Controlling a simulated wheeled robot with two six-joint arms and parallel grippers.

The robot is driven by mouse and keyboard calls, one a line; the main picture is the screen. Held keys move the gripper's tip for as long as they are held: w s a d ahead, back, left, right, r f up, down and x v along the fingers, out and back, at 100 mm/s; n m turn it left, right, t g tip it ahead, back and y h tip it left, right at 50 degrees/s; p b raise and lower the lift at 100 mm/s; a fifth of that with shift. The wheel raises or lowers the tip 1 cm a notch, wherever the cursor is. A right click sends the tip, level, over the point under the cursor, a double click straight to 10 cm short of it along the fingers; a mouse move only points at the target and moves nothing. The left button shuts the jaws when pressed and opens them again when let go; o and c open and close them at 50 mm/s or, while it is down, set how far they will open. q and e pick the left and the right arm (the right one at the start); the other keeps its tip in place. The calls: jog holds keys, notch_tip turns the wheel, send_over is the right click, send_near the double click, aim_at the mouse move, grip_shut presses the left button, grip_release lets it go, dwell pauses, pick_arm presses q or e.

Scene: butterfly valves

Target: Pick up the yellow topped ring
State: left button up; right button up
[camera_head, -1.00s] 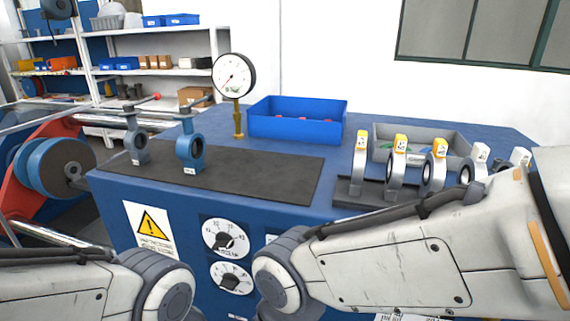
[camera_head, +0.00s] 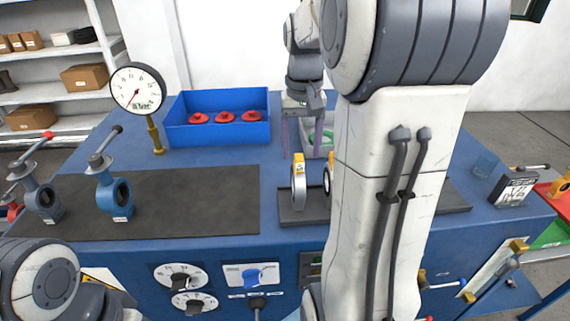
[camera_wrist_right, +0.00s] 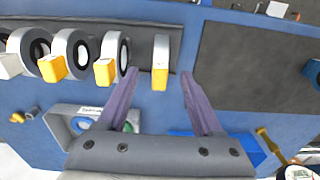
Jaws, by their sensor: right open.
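Several rings with coloured tops stand in a row on a dark rack (camera_head: 291,216). The leftmost yellow-topped ring (camera_head: 299,190) shows clearly in the head view. A second yellow-topped ring (camera_head: 326,180) is partly hidden by my right arm, which covers the others. My right gripper (camera_head: 307,150) is open and empty behind the rack. In the wrist view the end yellow-topped ring (camera_wrist_right: 161,62) appears between the tips of my right gripper (camera_wrist_right: 159,73), with visible gaps. Two more yellow-topped rings (camera_wrist_right: 107,58) (camera_wrist_right: 70,54) and a white-topped one (camera_wrist_right: 10,64) stand beside it. My left gripper is out of view.
A blue bin (camera_head: 216,138) with red parts and a pressure gauge (camera_head: 138,89) stand at the back left. A grey bin (camera_wrist_right: 68,122) lies near the right gripper. Two valve bodies (camera_head: 115,197) (camera_head: 38,195) stand on the dark mat (camera_head: 180,205), which has clear room.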

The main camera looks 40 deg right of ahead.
aim_at(297, 158)
jog(key=shift+w+a+f, duration=0.1)
jog(key=shift+w+f, duration=0.2)
jog(key=shift+w, duration=0.35)
jog(key=shift+w+f, duration=0.2)
jog(key=shift+f, duration=0.15)
notch_tip(297, 158, down, 4)
jog(key=shift+s+f+p, duration=0.1)
jog(key=shift+p, duration=0.3)
jog(key=shift+s+f+p, duration=0.1)
jog(key=shift+f+p, duration=0.3)
jog(key=shift+f, duration=0.15)
jog(key=f, duration=0.1)
jog(key=f+p, duration=0.1)
jog(key=f, duration=0.1)
jog(key=shift+d+f, duration=0.3)
jog(key=shift+d, duration=0.1)
jog(key=shift+f, duration=0.4)
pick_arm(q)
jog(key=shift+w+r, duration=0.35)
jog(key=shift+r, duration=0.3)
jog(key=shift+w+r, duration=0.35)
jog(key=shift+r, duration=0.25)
pick_arm(e)
grip_shut()
jog(key=shift+r, duration=0.1)
